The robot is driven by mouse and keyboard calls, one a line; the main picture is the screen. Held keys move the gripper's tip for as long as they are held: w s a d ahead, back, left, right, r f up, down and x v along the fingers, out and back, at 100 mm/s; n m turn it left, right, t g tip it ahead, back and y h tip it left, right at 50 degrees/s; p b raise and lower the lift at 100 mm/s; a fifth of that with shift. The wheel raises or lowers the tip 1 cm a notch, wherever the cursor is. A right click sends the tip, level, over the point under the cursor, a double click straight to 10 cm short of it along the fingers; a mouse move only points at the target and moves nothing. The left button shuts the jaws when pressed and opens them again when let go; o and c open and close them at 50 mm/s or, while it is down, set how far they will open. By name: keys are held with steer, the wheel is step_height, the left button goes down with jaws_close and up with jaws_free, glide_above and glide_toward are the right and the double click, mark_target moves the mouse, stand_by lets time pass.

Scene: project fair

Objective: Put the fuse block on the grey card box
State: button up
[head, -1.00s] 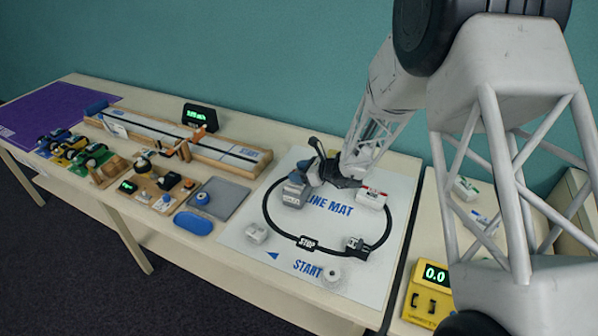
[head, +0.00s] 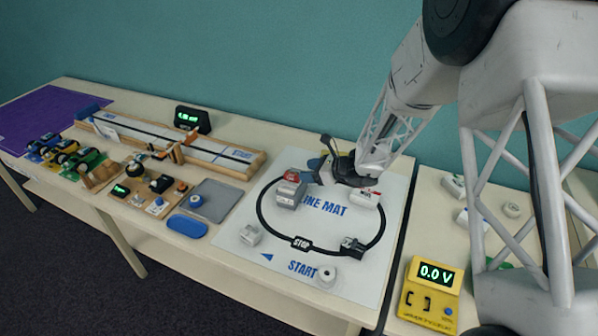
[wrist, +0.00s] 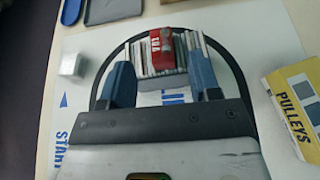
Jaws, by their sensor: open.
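The red fuse block (head: 291,175) rests on top of the grey card box (head: 288,196), which stands on the white line mat. In the wrist view the red block (wrist: 161,50) lies across the edges of the upright cards in the box (wrist: 165,82). My gripper (head: 322,161) is open and empty, to the right of the box and clear of the block. In the wrist view its two blue fingers show apart (wrist: 163,78), left and right of the box, with the block visible between them and not touching them.
A white box with red (head: 366,198), a white cube (head: 250,235), a dark small part (head: 352,247) and a white spool (head: 327,277) stand on the mat. A yellow PULLEYS box (wrist: 297,105) is at the right in the wrist view. A yellow meter (head: 432,290) is at right.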

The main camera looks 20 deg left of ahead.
steer(key=shift+v, duration=2.65)
steer(key=s+d+r+n+h, duration=0.3)
steer(key=s+d+r+n, duration=0.2)
steer(key=s+d+r, duration=0.35)
steer(key=s+d+r+n+h, duration=0.2)
steer(key=s+d+r+n, duration=0.35)
steer(key=d+r, duration=0.45)
steer(key=s+d+r+n+t+h, duration=0.1)
steer(key=s+d+r+n+h, duration=0.1)
steer(key=s+d, duration=0.9)
steer(key=s+d+r+n+t+h, duration=0.1)
steer(key=s+d+r+n+h, duration=0.2)
steer(key=s+d, duration=0.8)
steer(key=d+n+h, duration=0.1)
steer(key=n+h, duration=0.1)
steer(key=h, duration=0.1)
steer(key=shift+s+d+t+h, duration=0.25)
steer(key=shift+d+t+h, duration=0.05)
steer(key=shift+d+h, duration=0.1)
